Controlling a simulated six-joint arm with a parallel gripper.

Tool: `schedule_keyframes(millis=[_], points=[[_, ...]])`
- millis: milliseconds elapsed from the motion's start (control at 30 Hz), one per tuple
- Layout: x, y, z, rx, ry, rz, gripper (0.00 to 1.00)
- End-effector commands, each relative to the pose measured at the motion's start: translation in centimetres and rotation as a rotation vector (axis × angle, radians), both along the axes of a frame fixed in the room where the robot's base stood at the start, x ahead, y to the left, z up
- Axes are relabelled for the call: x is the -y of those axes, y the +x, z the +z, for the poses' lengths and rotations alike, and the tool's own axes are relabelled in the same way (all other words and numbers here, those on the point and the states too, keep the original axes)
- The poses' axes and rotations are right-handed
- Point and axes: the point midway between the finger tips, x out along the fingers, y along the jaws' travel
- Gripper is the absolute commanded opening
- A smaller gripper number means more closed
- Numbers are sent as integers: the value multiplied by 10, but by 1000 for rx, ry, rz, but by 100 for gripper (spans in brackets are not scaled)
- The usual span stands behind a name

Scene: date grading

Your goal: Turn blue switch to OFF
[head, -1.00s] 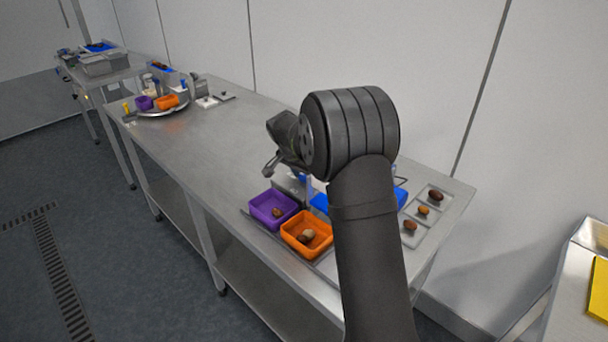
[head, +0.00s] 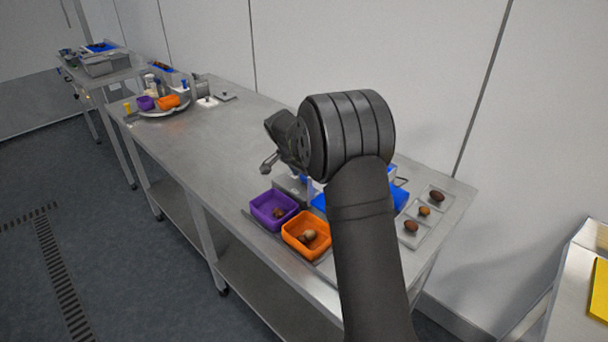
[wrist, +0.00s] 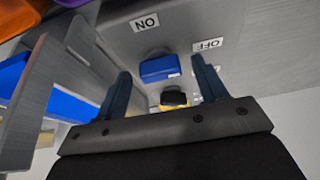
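The blue switch (wrist: 160,68) shows in the wrist view as a blue block on a grey metal panel. A white ON label (wrist: 145,22) is above it to the left, and a white OFF label (wrist: 208,44) is to the right; both read upside down. I cannot tell for sure which position the switch is in. My gripper (wrist: 161,67) is open, with one dark finger on each side of the blue switch in this view; contact does not show. In the head view my gripper (head: 273,158) is over the bench, and my arm hides much of the panel area.
A black control (wrist: 173,98) on a yellow base lies just below the blue switch in the wrist view. A purple bin (head: 273,222) and an orange bin (head: 292,248) stand near the bench's front edge. Dates lie on a pale tray (head: 412,240) at right. The bench middle (head: 190,150) is clear.

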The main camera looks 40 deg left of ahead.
Motion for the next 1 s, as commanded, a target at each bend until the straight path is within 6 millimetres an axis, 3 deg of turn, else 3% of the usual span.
schedule_keyframes(millis=[233, 367, 800, 1000], points=[[0, -1, 2, 1, 1, 0, 65], [0, -5, 15, 1, 2, 1, 65], [-1, -45, 110, 2, 4, 2, 65], [-1, -60, 144, 1, 2, 1, 65]])
